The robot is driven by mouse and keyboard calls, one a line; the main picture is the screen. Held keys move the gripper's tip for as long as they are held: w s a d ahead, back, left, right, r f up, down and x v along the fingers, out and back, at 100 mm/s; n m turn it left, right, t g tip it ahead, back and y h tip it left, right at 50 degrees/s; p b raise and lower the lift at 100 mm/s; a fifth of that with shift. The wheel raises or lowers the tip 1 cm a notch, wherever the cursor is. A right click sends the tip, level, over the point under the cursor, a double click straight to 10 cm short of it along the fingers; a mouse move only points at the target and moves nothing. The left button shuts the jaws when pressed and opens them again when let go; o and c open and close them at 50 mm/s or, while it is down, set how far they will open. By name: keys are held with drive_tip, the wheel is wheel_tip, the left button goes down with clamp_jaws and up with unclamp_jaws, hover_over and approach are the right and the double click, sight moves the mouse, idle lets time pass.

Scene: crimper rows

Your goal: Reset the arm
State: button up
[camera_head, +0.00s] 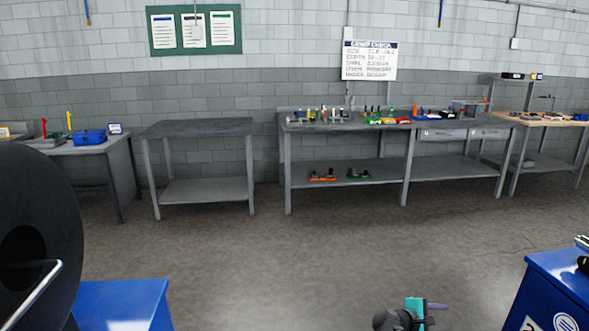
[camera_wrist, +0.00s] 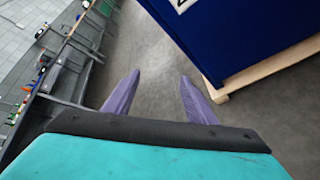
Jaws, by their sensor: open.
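My gripper (camera_head: 436,306) shows low in the head view, right of the middle, with a teal body and a purple finger pointing right. The rest of my arm is mostly out of the picture there. In the wrist view my gripper (camera_wrist: 161,76) has its two purple fingers apart with bare floor between them. It holds nothing and touches nothing that I can see.
A long grey workbench (camera_head: 385,181) with tools stands along the back wall, beside an empty grey table (camera_head: 198,128). A blue cabinet (camera_head: 553,287) stands at the lower right; a blue box on a wooden base (camera_wrist: 250,35) shows in the wrist view. The middle floor is clear.

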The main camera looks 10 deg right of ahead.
drive_tip(key=s+a+f+m+g+y+p, duration=0.1)
drive_tip(key=s+a+f+g+y, duration=0.1)
drive_tip(key=s+a+f, duration=0.55)
drive_tip(key=s+a+f+m+g+y+p, duration=0.1)
drive_tip(key=s+a+f+y+p, duration=0.2)
drive_tip(key=a+f, duration=0.6)
drive_tip(key=s+a+f+m+g+y, duration=0.1)
drive_tip(key=s+a+f+g+y, duration=0.1)
drive_tip(key=s+a+f, duration=0.6)
drive_tip(key=s+a+f+m+g+y, duration=0.1)
drive_tip(key=s+a+f+m+y, duration=0.2)
drive_tip(key=s+a, duration=0.2)
drive_tip(key=s+a+f+m+g+y, duration=0.2)
drive_tip(key=s+a+f+m, duration=0.1)
drive_tip(key=s+a, duration=0.3)
drive_tip(key=shift+s+a+m+g+y+p, duration=0.2)
drive_tip(key=shift+a+m+g+y+p, duration=0.15)
drive_tip(key=shift+a+m, duration=0.4)
drive_tip(key=shift+a, duration=0.1)
drive_tip(key=c, duration=0.5)
